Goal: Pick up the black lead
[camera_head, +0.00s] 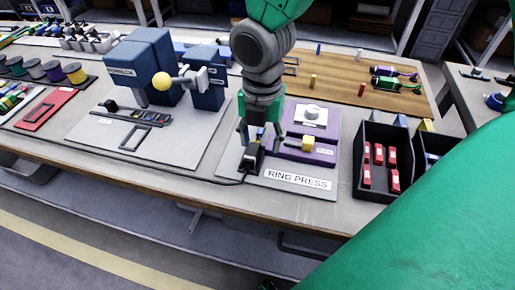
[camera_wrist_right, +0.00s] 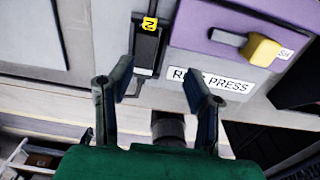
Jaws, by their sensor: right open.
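In the right wrist view a black block (camera_wrist_right: 146,48) with a yellow numbered tag lies beyond the fingertips, nearer the left finger. I cannot tell whether this block is the lead's plug or its holder. My right gripper (camera_head: 260,143) points down over the left side of the ring press board, with its fingers spread and empty; they also show in the right wrist view (camera_wrist_right: 158,76). My left gripper is not in view.
The ring press (camera_head: 323,146), purple with a yellow-ended handle, stands just right of the gripper. A black bin (camera_head: 358,156) with several red pieces stands farther right. A grey board (camera_head: 190,150) with a blue machine is at left.

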